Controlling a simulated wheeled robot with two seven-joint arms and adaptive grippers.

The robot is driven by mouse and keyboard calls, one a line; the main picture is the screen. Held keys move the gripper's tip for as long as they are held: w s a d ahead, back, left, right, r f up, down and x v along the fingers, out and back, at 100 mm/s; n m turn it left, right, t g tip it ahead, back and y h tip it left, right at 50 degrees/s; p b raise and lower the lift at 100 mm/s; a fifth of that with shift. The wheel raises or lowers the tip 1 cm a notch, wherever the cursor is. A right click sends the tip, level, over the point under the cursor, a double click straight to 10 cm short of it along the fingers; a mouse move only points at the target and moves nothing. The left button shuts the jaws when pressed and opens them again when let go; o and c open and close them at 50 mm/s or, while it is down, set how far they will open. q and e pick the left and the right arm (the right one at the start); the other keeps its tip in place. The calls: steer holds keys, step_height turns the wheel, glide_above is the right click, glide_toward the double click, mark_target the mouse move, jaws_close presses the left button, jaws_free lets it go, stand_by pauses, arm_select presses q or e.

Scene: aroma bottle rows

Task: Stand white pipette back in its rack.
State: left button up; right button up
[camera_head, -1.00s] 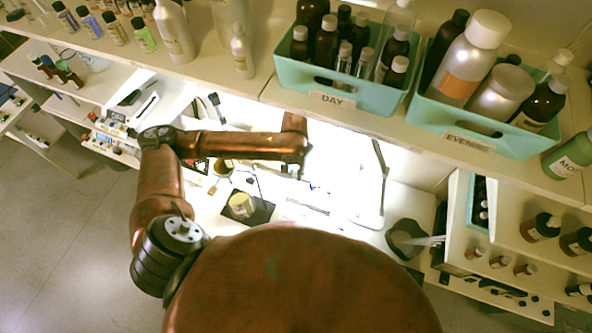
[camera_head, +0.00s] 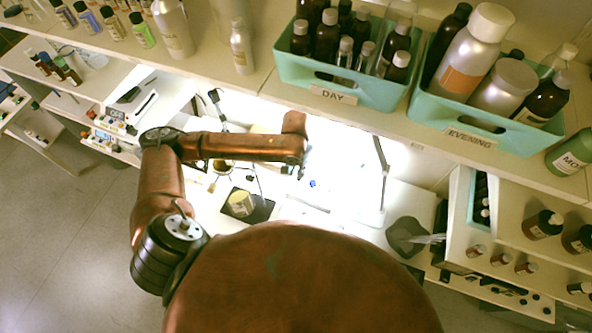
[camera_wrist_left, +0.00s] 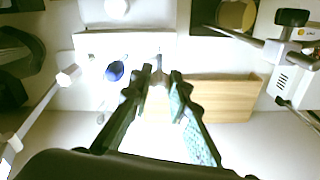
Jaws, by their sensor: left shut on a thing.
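My left gripper (camera_wrist_left: 161,73) points away from the camera in the left wrist view, its two dark fingers close together. A small pale piece (camera_wrist_left: 159,80) shows between the fingertips; it fits the white pipette, but most of it is hidden or lost in the glare. A white rack-like bar (camera_wrist_left: 120,44) lies just beyond the fingertips, with a blue-topped item (camera_wrist_left: 114,70) at its near side, left of my gripper. I cannot tell for sure that this bar is the pipette's rack. In the head view my left gripper sits over the bright bench, mostly hidden by its arm. My right gripper is not in view.
A wooden block (camera_wrist_left: 222,98) lies right of my fingers. A cream jar (camera_head: 240,203) stands on a dark plate. A thin stand (camera_head: 381,180) and a dark dish (camera_head: 405,237) are to the right. The upper shelf holds bottles and teal bins (camera_head: 345,92).

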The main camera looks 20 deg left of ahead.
arm_select(q)
steer(key=shift+f, duration=1.4)
steer(key=o, duration=0.7)
steer(key=shift+o, duration=0.2)
steer(key=shift+r, duration=0.1)
steer(key=shift+r+p, duration=1.3)
steer(key=shift+p, duration=0.15)
steer(key=shift+r, duration=1.1)
